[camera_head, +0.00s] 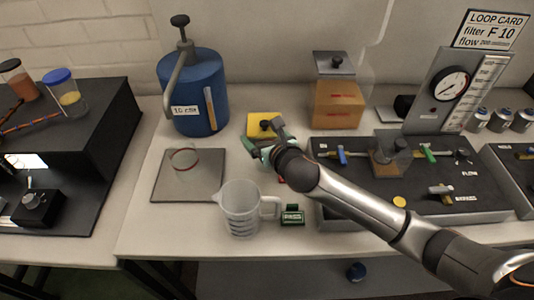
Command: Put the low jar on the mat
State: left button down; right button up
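A low clear jar with a red ring (184,158) shows on the grey square mat (186,190), toward its back middle. It looks upright; its clear walls are faint. My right gripper (263,137) reaches in from the right and is to the right of the mat, apart from the jar. Its two fingers look spread, with nothing clearly between them. My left gripper is not in view.
A blue drum (205,95) stands behind the mat. A clear measuring jug (240,212) stands at the mat's front right, with a small green block (292,215) beside it. A yellow block (261,121) lies just behind my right gripper. A dark valve panel (470,180) fills the right.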

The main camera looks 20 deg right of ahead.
jog(key=shift+r, duration=0.1)
jog(key=c, duration=1.5)
